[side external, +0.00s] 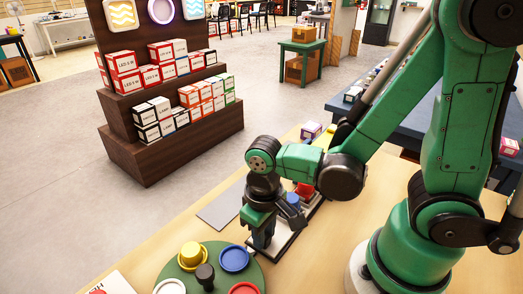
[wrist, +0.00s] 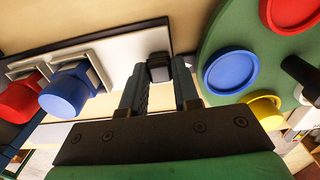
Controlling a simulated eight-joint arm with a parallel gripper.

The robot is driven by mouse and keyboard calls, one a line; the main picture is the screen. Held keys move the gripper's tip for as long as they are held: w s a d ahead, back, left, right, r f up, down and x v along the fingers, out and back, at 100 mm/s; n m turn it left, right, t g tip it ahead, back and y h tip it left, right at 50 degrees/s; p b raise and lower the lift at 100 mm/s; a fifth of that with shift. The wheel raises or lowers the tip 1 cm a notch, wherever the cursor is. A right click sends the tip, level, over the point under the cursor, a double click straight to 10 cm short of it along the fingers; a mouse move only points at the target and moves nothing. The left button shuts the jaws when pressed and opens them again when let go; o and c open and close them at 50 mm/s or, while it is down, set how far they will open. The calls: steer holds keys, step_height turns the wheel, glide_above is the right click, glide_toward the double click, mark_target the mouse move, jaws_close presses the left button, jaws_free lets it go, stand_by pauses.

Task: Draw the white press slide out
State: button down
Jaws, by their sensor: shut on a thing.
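A pale board (wrist: 115,55) carries a row of press parts: a red cylinder (wrist: 22,98), a blue cylinder (wrist: 68,92) and, at its end, a small block (wrist: 158,68) with a pale top and dark front. This end block seems to be the white press slide; its far side is hidden. My gripper (wrist: 160,82) has its two fingers on either side of the block, shut on it. In the side external view my gripper (side external: 263,238) points down at the near end of the board, hiding the block. The blue cylinder (side external: 293,199) and the red cylinder (side external: 304,190) stand just behind.
A flat grey mat (side external: 222,207) lies to the left. Bare wood table (side external: 150,255) shows around them.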

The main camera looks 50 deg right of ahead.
steer(key=shift+a, duration=0.35)
steer(key=c, duration=0.6)
jaws_free()
steer(key=shift+d, duration=0.1)
steer(key=shift+c, duration=0.2)
steer(key=shift+r, duration=0.1)
steer(key=shift+r, duration=2.75)
steer(key=shift+r, duration=2.5)
jaws_close()
